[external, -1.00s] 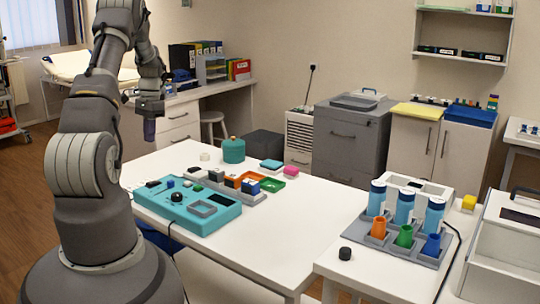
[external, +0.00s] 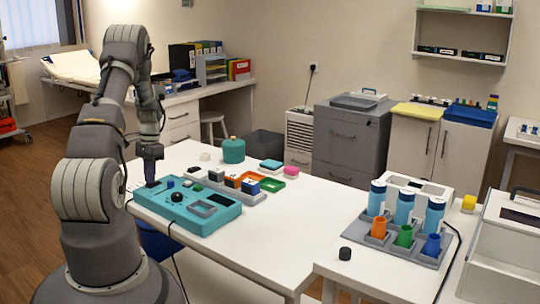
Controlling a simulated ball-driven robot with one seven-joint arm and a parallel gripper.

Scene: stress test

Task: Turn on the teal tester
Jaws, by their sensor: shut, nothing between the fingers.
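The teal tester (external: 205,216) is a flat teal box on the near left part of the white table. I cannot tell whether the tip touches the tester. The part of the tester under the tip is hidden by my gripper.
A grey tray with small coloured blocks (external: 232,181) lies just behind the tester. A teal jar (external: 233,150) stands farther back. The white table's middle right (external: 290,220) is clear.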

